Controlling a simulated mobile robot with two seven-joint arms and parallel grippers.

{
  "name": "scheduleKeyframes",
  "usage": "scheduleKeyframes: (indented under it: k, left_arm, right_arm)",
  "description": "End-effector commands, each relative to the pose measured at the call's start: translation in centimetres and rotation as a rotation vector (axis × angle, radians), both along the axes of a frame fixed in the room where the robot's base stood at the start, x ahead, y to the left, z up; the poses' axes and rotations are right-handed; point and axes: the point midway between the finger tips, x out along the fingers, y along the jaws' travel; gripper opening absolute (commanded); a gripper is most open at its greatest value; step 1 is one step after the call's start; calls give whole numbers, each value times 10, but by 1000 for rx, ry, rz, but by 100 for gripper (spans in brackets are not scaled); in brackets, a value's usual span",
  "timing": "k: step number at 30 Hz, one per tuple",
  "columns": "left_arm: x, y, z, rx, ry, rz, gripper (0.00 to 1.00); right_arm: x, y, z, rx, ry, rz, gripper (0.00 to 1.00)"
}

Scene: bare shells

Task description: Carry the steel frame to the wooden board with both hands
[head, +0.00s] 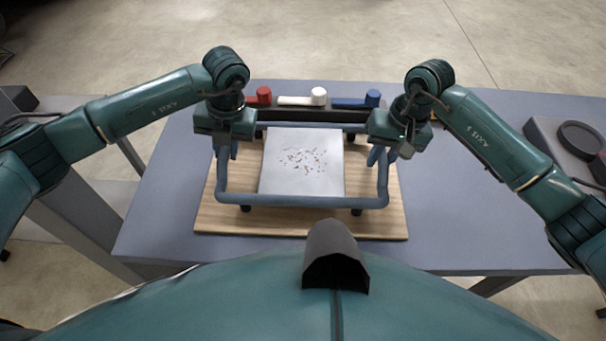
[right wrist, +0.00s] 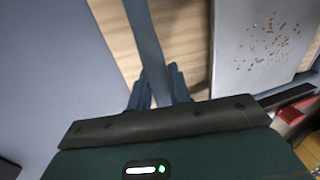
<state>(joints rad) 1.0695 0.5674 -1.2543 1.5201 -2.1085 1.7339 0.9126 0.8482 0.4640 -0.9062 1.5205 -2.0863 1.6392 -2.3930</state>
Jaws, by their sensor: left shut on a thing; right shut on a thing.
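The steel frame (head: 300,201) is a blue-grey tubular rectangle with dark feet, in the middle of the head view. It is over the wooden board (head: 225,222); I cannot tell whether its feet touch the wood. My left gripper (head: 227,152) is shut on the frame's left side. My right gripper (head: 381,156) is shut on the frame's right side. In the right wrist view the right gripper's fingers (right wrist: 159,90) close around the frame's bar (right wrist: 146,45), with the board (right wrist: 115,40) below. A light plate with reddish specks (head: 303,175) lies inside the frame's outline.
Behind the frame is a dark rack (head: 310,115) with a red (head: 263,96), a white (head: 305,98) and a blue item (head: 358,101). A dark device (head: 565,145) stands at the right. The grey table (head: 165,200) is clear left of the board.

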Motion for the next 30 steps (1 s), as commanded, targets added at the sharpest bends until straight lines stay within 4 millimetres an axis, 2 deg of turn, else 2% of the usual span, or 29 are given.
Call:
scheduleKeyframes:
  k: [2, 3, 11, 20, 23, 30]
  left_arm:
    - [1, 0, -6, -1, -3, 0, 0]
    - [0, 0, -8, 0, 0, 0, 20]
    - [0, 0, -5, 0, 0, 0, 41]
    - [0, -1, -1, 0, -1, 0, 41]
    - [1, -3, 10, -2, -3, -1, 41]
    - [1, -13, 59, -1, -5, -2, 41]
  right_arm:
    - [1, 0, -6, 2, -3, 0, 0]
    - [0, 0, -8, 0, 0, 0, 20]
    - [0, 0, -5, 0, 0, 0, 41]
    - [0, 0, -5, 0, 0, 0, 41]
    - [0, 0, -5, 0, 0, 0, 41]
    - [0, 0, -5, 0, 0, 0, 41]
